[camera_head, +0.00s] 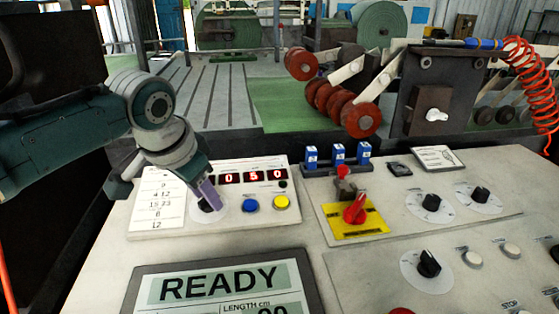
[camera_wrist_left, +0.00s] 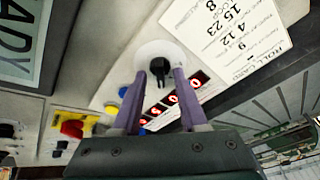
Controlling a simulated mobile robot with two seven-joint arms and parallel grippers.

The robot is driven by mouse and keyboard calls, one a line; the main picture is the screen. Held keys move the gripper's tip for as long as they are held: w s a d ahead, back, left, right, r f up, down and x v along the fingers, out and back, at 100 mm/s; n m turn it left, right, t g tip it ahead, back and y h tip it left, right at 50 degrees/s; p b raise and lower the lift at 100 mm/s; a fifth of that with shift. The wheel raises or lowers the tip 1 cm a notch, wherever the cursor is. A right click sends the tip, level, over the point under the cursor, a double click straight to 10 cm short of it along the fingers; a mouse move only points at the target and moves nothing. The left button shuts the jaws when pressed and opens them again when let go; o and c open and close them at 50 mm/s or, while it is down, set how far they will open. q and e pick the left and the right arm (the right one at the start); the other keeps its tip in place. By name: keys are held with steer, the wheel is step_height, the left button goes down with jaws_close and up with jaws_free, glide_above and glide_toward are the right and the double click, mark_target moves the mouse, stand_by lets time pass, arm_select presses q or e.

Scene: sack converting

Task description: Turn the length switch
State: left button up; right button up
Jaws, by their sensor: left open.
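A black rotary knob (camera_head: 207,205) on a white dial sits at the left of the display box, below the red digits. It also shows in the left wrist view (camera_wrist_left: 160,66). No label naming it as the length switch is readable. My left gripper (camera_head: 209,192) is over this knob, with its purple fingers pointing down at it. In the left wrist view the fingers (camera_wrist_left: 160,75) are apart, one on each side of the knob. I cannot tell whether they touch it. The red display (camera_head: 252,177) shows 0 5 0 at its right. My right gripper is not in view.
Blue (camera_head: 250,205) and yellow (camera_head: 281,202) buttons lie just right of the knob. A red switch on a yellow plate (camera_head: 372,224) and other black knobs (camera_head: 431,202) stand further right. A screen (camera_head: 222,284) in front reads READY and LENGTH cm. A printed card (camera_head: 160,202) is at left.

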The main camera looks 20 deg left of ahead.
arm_select(q)
jaws_close()
stand_by(0.4)
